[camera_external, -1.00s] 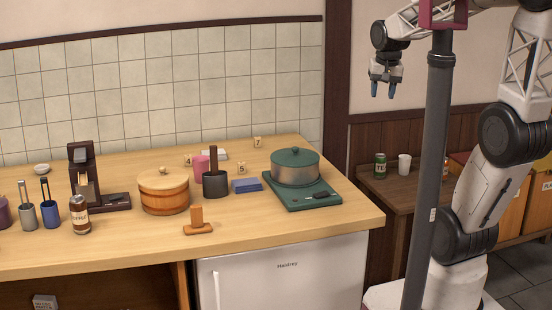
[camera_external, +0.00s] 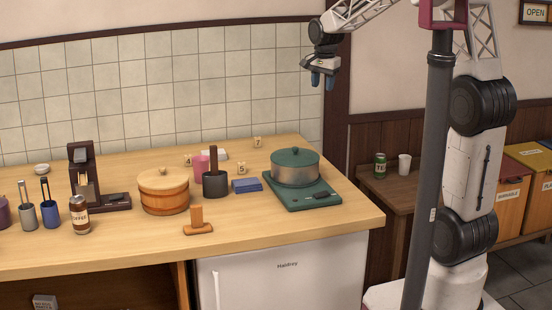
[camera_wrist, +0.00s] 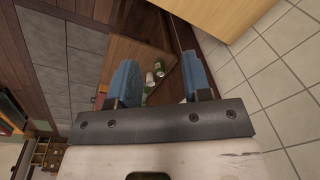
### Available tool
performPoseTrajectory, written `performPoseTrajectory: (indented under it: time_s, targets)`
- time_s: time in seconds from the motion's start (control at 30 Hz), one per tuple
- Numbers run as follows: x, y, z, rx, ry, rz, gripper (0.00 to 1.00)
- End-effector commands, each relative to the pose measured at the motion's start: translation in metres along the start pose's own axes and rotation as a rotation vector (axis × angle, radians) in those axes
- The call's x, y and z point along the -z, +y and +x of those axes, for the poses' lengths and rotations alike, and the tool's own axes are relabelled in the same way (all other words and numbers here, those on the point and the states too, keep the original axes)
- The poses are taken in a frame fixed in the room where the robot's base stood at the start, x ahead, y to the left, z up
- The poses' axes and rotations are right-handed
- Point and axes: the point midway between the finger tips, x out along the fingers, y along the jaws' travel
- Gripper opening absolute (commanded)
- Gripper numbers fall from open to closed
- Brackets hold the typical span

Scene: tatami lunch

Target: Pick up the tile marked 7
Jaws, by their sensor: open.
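The tile marked 7 (camera_external: 257,142) is a small pale tile at the back of the wooden counter, near the tiled wall and behind the green pot. Two similar small tiles stand near it, one marked 4 (camera_external: 188,160) and one that looks like a 5 (camera_external: 242,169). My gripper (camera_external: 323,84) is high in the air, up and to the right of the tile and well apart from it. Its blue fingers (camera_wrist: 160,85) are open and empty in the wrist view. No tile shows in the wrist view.
A dark cup (camera_external: 215,184), pink cup (camera_external: 200,168), blue block (camera_external: 246,185) and wooden tub (camera_external: 163,195) stand left. A dark pole (camera_external: 428,180) rises in front.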

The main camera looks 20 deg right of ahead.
Motion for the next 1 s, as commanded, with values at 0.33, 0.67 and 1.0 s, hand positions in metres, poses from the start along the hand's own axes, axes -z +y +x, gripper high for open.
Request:
performPoseTrajectory:
  time_s: [0.33,0.67,1.0]
  targets:
    - [0.013,-0.087,0.051,-0.028,-0.017,0.191,0.45]
    - [0.018,-0.164,0.109,-0.056,-0.024,0.375,0.45]
    - [0.014,-0.234,0.176,-0.085,-0.025,0.558,0.45]
